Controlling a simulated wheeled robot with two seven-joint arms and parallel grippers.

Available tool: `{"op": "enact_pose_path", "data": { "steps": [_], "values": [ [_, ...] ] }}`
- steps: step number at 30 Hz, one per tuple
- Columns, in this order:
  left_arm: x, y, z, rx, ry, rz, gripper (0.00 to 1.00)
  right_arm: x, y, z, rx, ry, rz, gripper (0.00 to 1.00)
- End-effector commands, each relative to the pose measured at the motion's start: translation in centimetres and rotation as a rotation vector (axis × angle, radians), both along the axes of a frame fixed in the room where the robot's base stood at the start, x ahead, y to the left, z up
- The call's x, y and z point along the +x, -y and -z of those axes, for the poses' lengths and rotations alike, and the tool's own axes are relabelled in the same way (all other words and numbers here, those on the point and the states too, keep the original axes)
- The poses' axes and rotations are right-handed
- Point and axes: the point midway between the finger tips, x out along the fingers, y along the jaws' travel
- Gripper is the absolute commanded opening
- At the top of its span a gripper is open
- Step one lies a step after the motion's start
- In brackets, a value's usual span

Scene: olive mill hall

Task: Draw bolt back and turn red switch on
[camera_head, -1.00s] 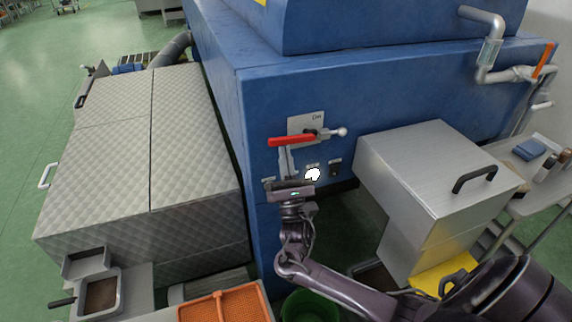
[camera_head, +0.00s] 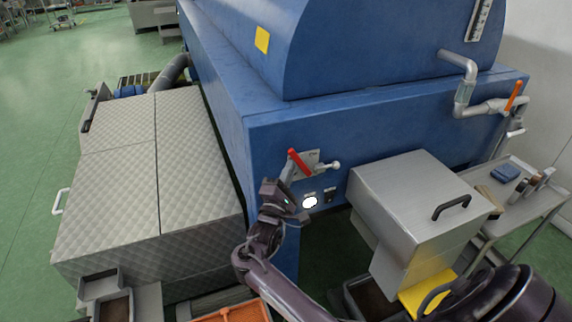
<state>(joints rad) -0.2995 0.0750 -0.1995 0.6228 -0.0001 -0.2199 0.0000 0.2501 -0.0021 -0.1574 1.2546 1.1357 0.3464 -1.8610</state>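The red switch (camera_head: 299,162) is a lever on a pale plate on the blue machine's front. It slants, with its upper end to the left. The bolt (camera_head: 335,166) shows as a short metal rod with a pale ball knob, to the right of the lever's pivot. My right gripper (camera_head: 289,172) comes up from below left, with its narrow fingers at the lever's left side. They look in contact with it, but the frame does not show whether they are shut around it. My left gripper is not in view.
A steel box (camera_head: 405,185) with a black handle stands right of the panel. A white round light (camera_head: 310,202) and a small dark switch (camera_head: 330,195) sit below the plate. A quilted grey cover (camera_head: 145,180) is at left, an orange tray (camera_head: 235,313) below.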

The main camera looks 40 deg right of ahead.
Motion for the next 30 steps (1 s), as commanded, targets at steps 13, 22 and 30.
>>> {"op": "enact_pose_path", "data": {
  "steps": [13, 22, 30],
  "values": [
    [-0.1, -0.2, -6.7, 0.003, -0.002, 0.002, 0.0, -0.4, 2.0, -2.7, 0.282, 0.065, -0.001, 0.0],
    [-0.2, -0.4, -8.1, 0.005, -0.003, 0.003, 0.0, -0.7, 2.9, -3.0, 0.279, 0.066, -0.002, 0.0],
    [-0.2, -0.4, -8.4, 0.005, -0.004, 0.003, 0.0, -0.8, 3.2, -3.0, 0.277, 0.067, -0.001, 0.0]
  ]
}}
